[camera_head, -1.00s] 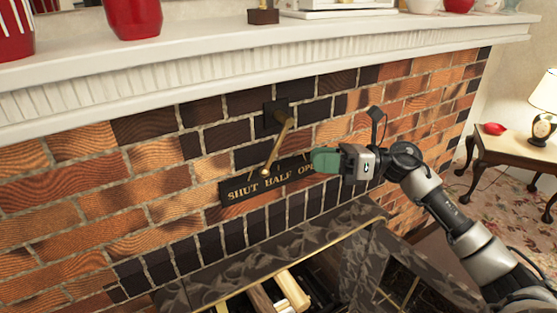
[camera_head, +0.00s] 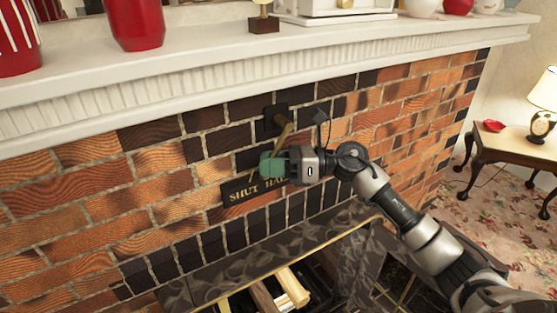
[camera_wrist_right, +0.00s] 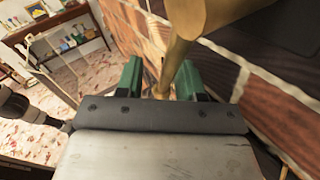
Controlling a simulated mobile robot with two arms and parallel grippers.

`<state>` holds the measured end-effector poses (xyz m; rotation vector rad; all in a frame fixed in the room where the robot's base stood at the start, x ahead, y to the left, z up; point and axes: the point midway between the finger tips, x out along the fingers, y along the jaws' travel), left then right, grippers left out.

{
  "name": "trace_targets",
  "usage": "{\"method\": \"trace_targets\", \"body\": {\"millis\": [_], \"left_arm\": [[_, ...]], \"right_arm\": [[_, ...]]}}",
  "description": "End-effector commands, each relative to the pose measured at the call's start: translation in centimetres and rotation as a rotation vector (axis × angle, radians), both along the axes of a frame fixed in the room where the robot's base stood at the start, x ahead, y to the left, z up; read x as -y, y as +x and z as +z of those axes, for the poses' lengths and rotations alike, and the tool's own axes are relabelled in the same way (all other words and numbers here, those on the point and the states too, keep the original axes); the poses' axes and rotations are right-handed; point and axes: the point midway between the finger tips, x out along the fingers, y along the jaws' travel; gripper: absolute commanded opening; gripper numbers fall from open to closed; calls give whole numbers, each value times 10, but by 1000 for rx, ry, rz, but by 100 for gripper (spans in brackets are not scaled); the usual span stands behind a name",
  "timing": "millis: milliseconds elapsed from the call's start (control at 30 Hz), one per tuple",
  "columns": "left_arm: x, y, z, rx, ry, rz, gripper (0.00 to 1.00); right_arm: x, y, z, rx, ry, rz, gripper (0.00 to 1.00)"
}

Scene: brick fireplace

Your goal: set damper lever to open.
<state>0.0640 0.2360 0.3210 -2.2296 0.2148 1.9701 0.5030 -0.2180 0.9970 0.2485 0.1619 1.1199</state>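The brass damper lever (camera_head: 284,130) hangs from a dark mount (camera_head: 275,116) on the brick wall. The dark sign (camera_head: 238,189) below shows "SHUT" and part of "HALF"; the gripper hides the rest, including "OPEN". In the right wrist view, the lever (camera_wrist_right: 175,62) runs down between the two green fingers of my right gripper (camera_wrist_right: 160,80). The fingers stand apart, with a gap showing left of the lever; no firm grip shows. My left gripper is out of view.
The white mantel (camera_head: 200,75) juts out above the lever, with red vases (camera_head: 135,22) on it. The dark marble surround (camera_head: 240,265) and logs (camera_head: 290,288) are below. A side table (camera_head: 510,140) with a lamp stands at right.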

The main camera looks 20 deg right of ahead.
Motion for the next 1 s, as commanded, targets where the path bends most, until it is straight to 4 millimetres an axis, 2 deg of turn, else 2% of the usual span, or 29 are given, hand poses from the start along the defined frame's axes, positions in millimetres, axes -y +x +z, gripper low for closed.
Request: {"method": "trace_targets", "body": {"millis": [167, 400, 767, 1000], "left_arm": [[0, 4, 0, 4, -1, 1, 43], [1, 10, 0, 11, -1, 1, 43], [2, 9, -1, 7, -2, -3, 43], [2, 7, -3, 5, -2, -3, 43]], "right_arm": [[0, 0, 0, 0, 0, 0, 38], [0, -1, 0, 0, 0, 2, 1], [-1, -2, -2, -2, -10, 8, 0], [6, -2, -6, 4, -86, 11, 0]]}}
